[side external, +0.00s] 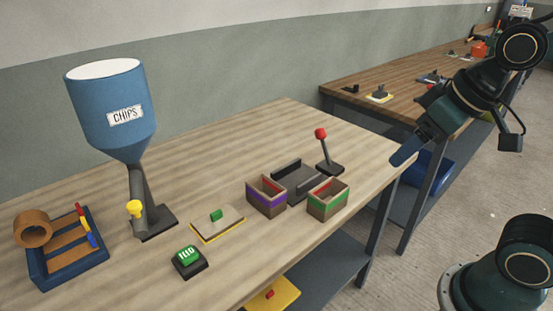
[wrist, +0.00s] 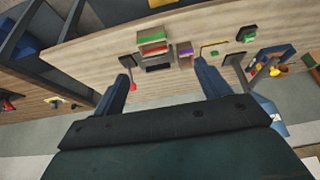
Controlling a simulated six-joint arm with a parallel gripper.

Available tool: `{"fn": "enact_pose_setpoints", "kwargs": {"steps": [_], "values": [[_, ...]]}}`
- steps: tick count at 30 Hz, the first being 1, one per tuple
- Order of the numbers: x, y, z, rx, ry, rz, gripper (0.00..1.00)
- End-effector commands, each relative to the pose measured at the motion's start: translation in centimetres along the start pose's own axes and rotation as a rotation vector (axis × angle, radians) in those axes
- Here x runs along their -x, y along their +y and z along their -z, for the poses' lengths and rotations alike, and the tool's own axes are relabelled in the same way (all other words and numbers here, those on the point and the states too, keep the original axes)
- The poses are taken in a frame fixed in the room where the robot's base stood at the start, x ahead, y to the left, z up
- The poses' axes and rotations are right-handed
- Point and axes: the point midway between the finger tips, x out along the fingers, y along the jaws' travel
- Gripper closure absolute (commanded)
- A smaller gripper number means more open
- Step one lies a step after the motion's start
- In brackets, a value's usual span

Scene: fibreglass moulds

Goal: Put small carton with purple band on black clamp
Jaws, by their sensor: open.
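The small carton with purple band (side external: 266,199) stands open-topped on the wooden bench, with red showing inside. It also shows in the wrist view (wrist: 185,53). The black clamp (side external: 297,183), a dark low bed with raised sides, lies just right of and behind it. In the wrist view the clamp (wrist: 159,67) lies between the fingers, lower in the picture, and its bed looks empty. A similar carton with green band (side external: 328,201) stands at the clamp's right front. My gripper (side external: 407,151) is open and empty, off the bench's right end; its spread fingers (wrist: 163,88) show in the wrist view.
A red-knobbed lever (side external: 324,150) rises behind the clamp. A yellow-edged board (side external: 217,225), a green-topped black box (side external: 188,261), a blue CHIPS hopper (side external: 110,105) and a blue tray (side external: 68,280) stand to the left. A second bench (side external: 410,75) is behind.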

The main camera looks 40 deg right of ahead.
Motion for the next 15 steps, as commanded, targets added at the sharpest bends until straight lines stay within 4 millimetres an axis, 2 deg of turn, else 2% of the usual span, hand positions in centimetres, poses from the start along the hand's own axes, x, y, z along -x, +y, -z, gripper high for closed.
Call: {"fn": "enact_pose_setpoints", "kwargs": {"steps": [3,6,12,15], "values": [[0.8,0.2,-1.9,0.001,0.011,-0.002,0.24],[1.1,0.3,-3.0,0.003,0.013,-0.003,0.24],[1.2,0.4,-3.8,0.005,0.013,-0.005,0.24],[1.2,0.4,-3.7,0.005,0.013,-0.004,0.07]]}}
